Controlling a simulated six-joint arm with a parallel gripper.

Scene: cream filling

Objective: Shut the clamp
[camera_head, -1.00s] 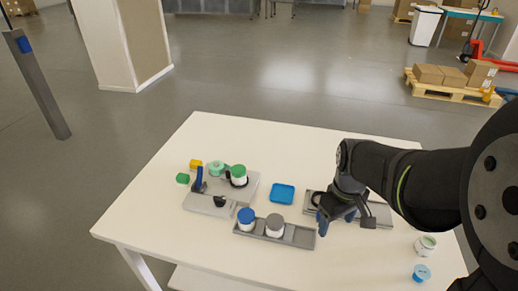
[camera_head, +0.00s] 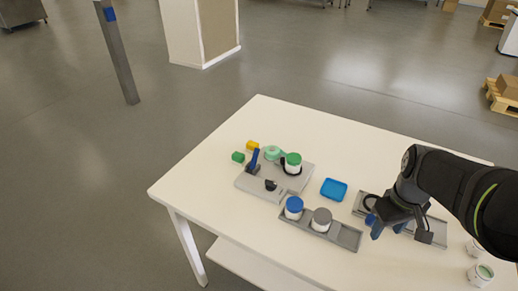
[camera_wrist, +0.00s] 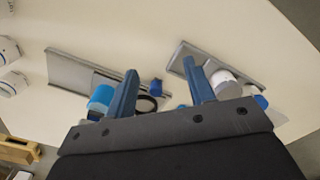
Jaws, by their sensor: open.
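The clamp is a grey fixture (camera_head: 245,184) at the table's left, with a blue lever (camera_head: 254,160) standing up. A white jar with a green lid (camera_head: 293,159) stands at its far right side, by a dark ring-like part. A small black part (camera_head: 270,185) sits on the fixture's front. My gripper (camera_head: 385,228) is open and empty, right of the fixture, above the right-hand grey tray (camera_head: 438,236). Its blue fingers stand apart in the wrist view (camera_wrist: 160,72). I cannot tell the clamp in the wrist view.
A grey tray (camera_head: 346,238) holds a blue-lidded jar (camera_head: 294,206) and a grey-lidded jar (camera_head: 321,219) between gripper and fixture. A blue dish (camera_head: 333,189) lies behind.

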